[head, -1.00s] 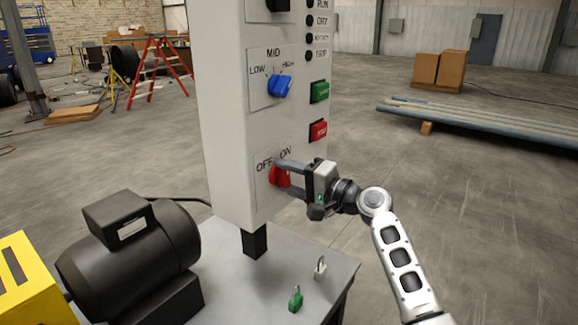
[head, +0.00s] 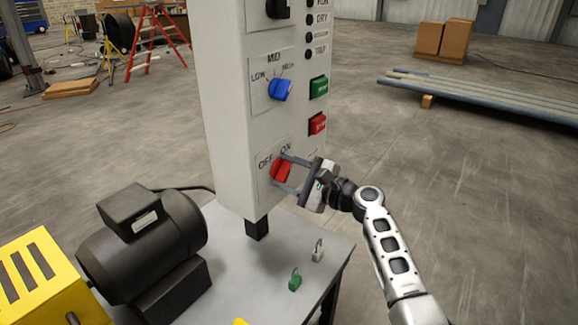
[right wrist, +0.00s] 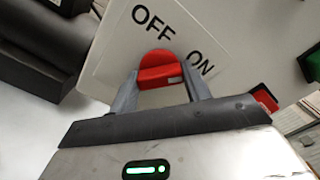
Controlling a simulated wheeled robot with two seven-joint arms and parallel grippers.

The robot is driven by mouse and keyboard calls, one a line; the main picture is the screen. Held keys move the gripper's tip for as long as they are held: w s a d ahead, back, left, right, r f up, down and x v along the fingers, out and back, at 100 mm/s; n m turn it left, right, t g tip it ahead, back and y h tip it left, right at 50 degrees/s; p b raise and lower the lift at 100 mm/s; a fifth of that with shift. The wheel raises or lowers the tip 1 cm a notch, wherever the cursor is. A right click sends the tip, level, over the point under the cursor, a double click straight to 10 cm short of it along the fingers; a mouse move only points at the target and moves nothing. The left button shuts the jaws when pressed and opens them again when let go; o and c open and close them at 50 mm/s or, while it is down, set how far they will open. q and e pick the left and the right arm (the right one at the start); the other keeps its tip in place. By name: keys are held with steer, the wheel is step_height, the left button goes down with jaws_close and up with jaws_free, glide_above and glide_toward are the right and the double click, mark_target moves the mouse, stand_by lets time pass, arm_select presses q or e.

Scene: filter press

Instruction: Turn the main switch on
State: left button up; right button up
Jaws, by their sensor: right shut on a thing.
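The main switch is a red knob (head: 281,170) below OFF and ON labels on the grey control cabinet's lower plate. It also shows in the right wrist view (right wrist: 158,66), close under the labels. My right gripper (head: 280,174) has one finger above and one below the knob and is shut on it. In the right wrist view the two fingers stand on either side of the knob. The knob is tilted in the head view, its upper end leaning toward ON; I cannot tell whether it sits fully at ON. My left gripper is not in view.
Above the switch are a red button (head: 318,124), a green button (head: 318,87) and a blue selector (head: 280,90). A green padlock (head: 295,281) and a grey padlock (head: 318,251) are on the bench (head: 240,285). A black motor (head: 145,245) stands left.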

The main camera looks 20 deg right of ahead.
steer(key=shift+m+p, duration=0.35)
steer(key=shift+m, duration=0.25)
steer(key=shift+c, duration=0.2)
steer(key=o, duration=1)
steer(key=b+v, duration=0.2)
steer(key=v, duration=1.4)
steer(key=shift+f, duration=0.1)
